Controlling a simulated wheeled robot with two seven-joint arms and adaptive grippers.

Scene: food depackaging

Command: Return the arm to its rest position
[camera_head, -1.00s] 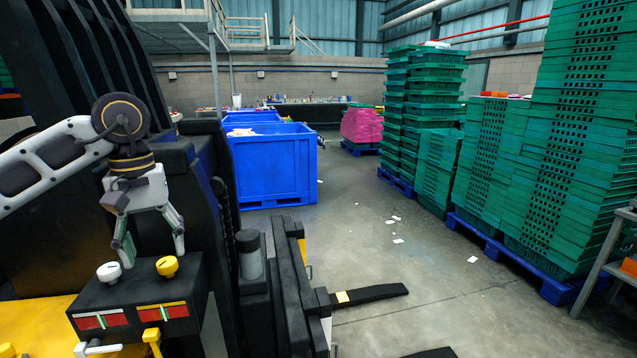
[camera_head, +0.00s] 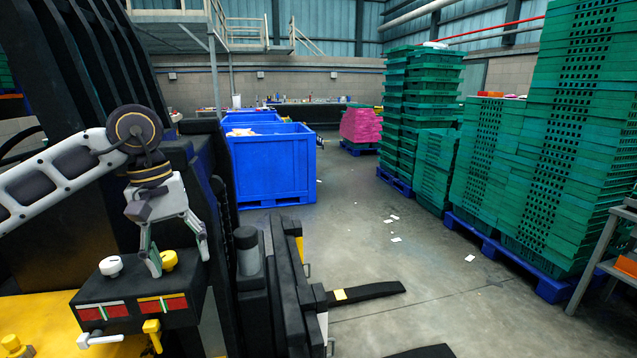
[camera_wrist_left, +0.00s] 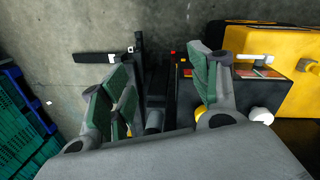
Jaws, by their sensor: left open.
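My left gripper (camera_head: 179,262) is open and empty in the head view, pointing down just above and beside the black control box (camera_head: 140,292). The box carries a white knob (camera_head: 110,266), a yellow knob (camera_head: 169,260) and red-marked panels with levers. In the left wrist view my left gripper (camera_wrist_left: 160,92) shows its two green-lined fingers spread wide with nothing between them. The control box (camera_wrist_left: 272,88) shows behind the right-hand finger there. I cannot tell from these views whether the fingers touch the box. My right gripper is not in view.
A black and yellow forklift-like machine fills the left, with fork tines (camera_head: 368,293) low over the floor. A blue bin (camera_head: 272,165) stands beyond. Tall stacks of green crates (camera_head: 490,150) on blue pallets (camera_head: 482,232) line the right. The middle floor is mostly clear, with scattered white scraps.

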